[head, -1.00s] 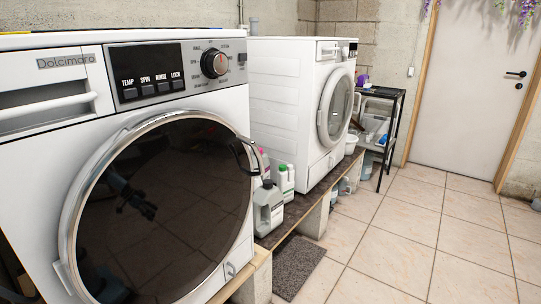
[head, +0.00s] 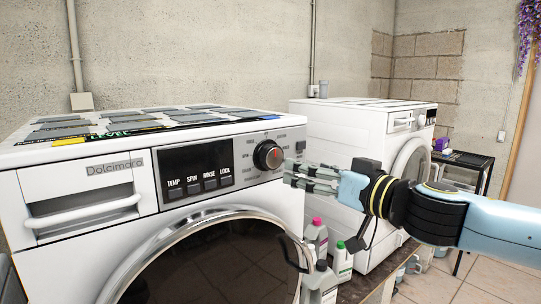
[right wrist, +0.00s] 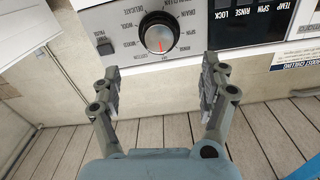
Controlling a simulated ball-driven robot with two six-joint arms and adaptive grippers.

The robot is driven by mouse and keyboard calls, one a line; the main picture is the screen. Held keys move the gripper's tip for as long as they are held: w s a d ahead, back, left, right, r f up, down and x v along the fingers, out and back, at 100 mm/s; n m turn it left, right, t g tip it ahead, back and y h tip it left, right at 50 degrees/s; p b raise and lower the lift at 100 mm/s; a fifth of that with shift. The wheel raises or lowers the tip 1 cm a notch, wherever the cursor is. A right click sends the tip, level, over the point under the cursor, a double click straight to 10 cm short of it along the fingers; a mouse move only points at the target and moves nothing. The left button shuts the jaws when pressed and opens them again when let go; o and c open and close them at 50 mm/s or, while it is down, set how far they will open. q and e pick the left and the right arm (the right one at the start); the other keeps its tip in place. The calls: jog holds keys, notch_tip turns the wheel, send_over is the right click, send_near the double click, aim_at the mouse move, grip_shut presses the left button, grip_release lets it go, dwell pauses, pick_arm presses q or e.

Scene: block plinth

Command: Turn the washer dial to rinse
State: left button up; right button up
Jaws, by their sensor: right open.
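The washer (head: 75,195) is white with a black display panel and a round door. Its dial (head: 268,156) is a dark knob with a silver rim at the right of the panel. In the right wrist view the dial (right wrist: 159,37) is upside down, ringed by printed labels, with a red pointer mark on its face. My right gripper (head: 290,178) is open and empty, just right of and slightly below the dial in the head view. In the right wrist view its two fingers (right wrist: 160,85) are spread wide, short of the dial and apart from it. My left gripper is not in view.
A row of buttons (head: 199,186) sits left of the dial. The black door handle (head: 290,252) juts out below my right gripper. Bottles (head: 318,235) and a second white machine (head: 340,150) stand to the right. Flat items lie on the washer's top.

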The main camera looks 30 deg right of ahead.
aim_at(275, 159)
jog(key=w, duration=0.4)
jog(key=w+b, duration=0.1)
jog(key=w, duration=0.4)
jog(key=shift+a+f, duration=0.1)
jog(key=shift+a, duration=0.1)
jog(key=shift+w+a, duration=0.15)
jog(key=shift+w, duration=0.5)
jog(key=shift+c, duration=0.3)
jog(key=c, duration=1.1)
